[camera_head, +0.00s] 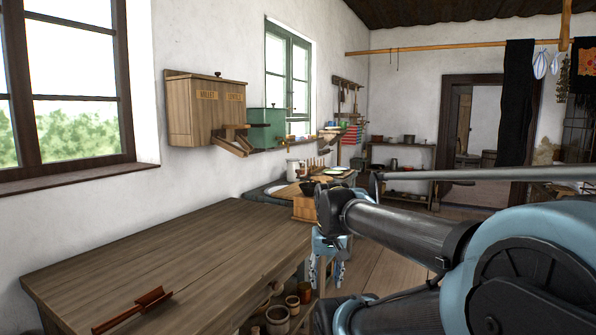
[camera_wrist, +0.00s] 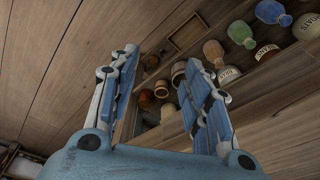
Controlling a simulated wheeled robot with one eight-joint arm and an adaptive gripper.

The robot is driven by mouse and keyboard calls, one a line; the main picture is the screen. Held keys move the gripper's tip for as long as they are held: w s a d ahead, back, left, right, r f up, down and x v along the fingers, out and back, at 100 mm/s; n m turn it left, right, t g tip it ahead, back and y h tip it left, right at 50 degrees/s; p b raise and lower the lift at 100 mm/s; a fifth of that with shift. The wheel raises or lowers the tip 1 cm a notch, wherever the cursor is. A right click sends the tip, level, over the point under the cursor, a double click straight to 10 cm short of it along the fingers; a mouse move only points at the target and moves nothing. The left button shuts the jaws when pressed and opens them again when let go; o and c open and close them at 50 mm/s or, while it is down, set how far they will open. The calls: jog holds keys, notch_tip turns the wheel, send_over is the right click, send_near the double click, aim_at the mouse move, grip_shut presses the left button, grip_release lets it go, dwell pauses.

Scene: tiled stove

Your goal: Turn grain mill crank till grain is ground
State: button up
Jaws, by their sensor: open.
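A small wooden box (camera_head: 305,207) with a dark bowl-like top (camera_head: 314,187) stands past the far end of the wooden table. It may be the grain mill, but I cannot make out its crank or any grain. A green box (camera_head: 266,127) on the wall is another possible mill. My gripper (camera_head: 326,275) hangs down in front of and below the small wooden box, right of the table. In the wrist view my gripper (camera_wrist: 160,85) has its two blue fingers spread apart, with nothing between them. No mill shows clearly there.
The wooden table (camera_head: 190,250) fills the lower left, with a reddish-brown scoop (camera_head: 135,308) near its front. A wooden wall box (camera_head: 205,110) hangs left of the green box. Pots (camera_head: 277,318) stand below the table. Jars (camera_wrist: 242,34) line a shelf in the wrist view.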

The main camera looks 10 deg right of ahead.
jog(key=w+r+m+g, duration=0.1)
jog(key=w+r+m, duration=0.5)
jog(key=w+r, duration=1.35)
jog(key=w+r+m, duration=0.7)
jog(key=w+r, duration=1)
jog(key=w, duration=0.5)
jog(key=w+r+m+g, duration=0.15)
jog(key=w+m, duration=0.25)
jog(key=w, duration=0.8)
jog(key=shift+t, duration=0.25)
jog(key=f, duration=1.7)
jog(key=shift+s, duration=0.2)
grip_shut()
jog(key=shift+d, duration=0.15)
